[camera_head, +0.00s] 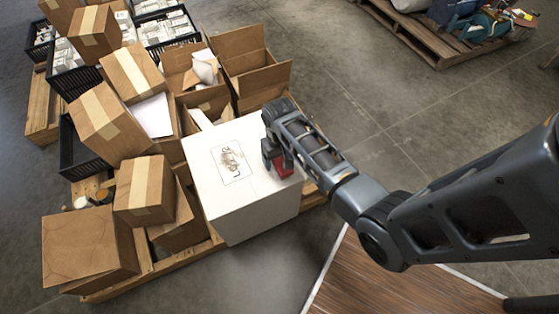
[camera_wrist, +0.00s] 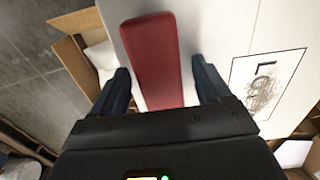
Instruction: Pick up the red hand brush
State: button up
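The red hand brush (camera_wrist: 153,55) lies on top of a white box (camera_head: 250,215); it appears as a long red shape in the wrist view. In the head view only a small red part of the brush (camera_head: 284,169) shows beside my gripper (camera_head: 273,163). In the wrist view my gripper (camera_wrist: 161,70) is open, with one dark finger on each side of the brush. Gaps show between the fingers and the brush. The near end of the brush is hidden by the gripper body.
The white box top bears a printed picture (camera_head: 232,161) left of my gripper. Cardboard boxes (camera_head: 145,190) and black crates (camera_head: 75,150) crowd the pallet to the left. Another pallet (camera_head: 440,45) with goods stands at the upper right. Grey floor (camera_head: 340,70) lies clear between them.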

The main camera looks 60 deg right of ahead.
jog(key=c, duration=1)
jog(key=shift+c, duration=0.2)
jog(key=shift+r, duration=0.1)
jog(key=shift+r, duration=0.5)
jog(key=r, duration=0.1)
jog(key=d+r, duration=0.1)
jog(key=r+p, duration=0.1)
jog(key=r, duration=0.1)
jog(key=shift+d, duration=0.25)
jog(key=d+r, duration=0.6)
jog(key=d, duration=0.4)
jog(key=shift+d, duration=0.1)
